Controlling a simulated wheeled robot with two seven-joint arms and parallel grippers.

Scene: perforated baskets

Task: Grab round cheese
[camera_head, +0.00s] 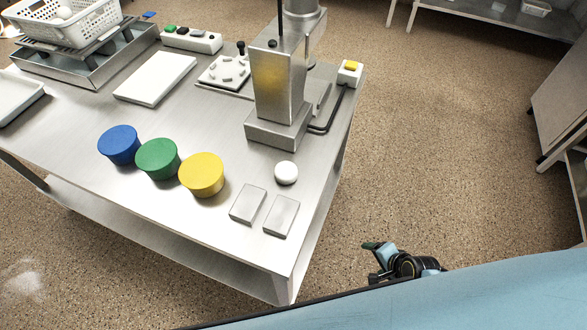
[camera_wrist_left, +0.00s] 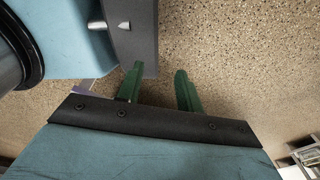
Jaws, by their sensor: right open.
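A small white round piece (camera_head: 286,172), which looks like the round cheese, rests on the steel table (camera_head: 215,130) near its right edge. My right gripper (camera_head: 372,246) is open and empty over the floor, to the lower right of the table and apart from it. Only part of it shows above my blue body.
Blue (camera_head: 119,145), green (camera_head: 157,159) and yellow (camera_head: 202,175) round blocks stand left of the white piece. Two grey flat blocks (camera_head: 248,204) (camera_head: 281,216) lie in front. A metal press (camera_head: 278,95) rises behind. A white basket (camera_head: 95,28) stands at the back left.

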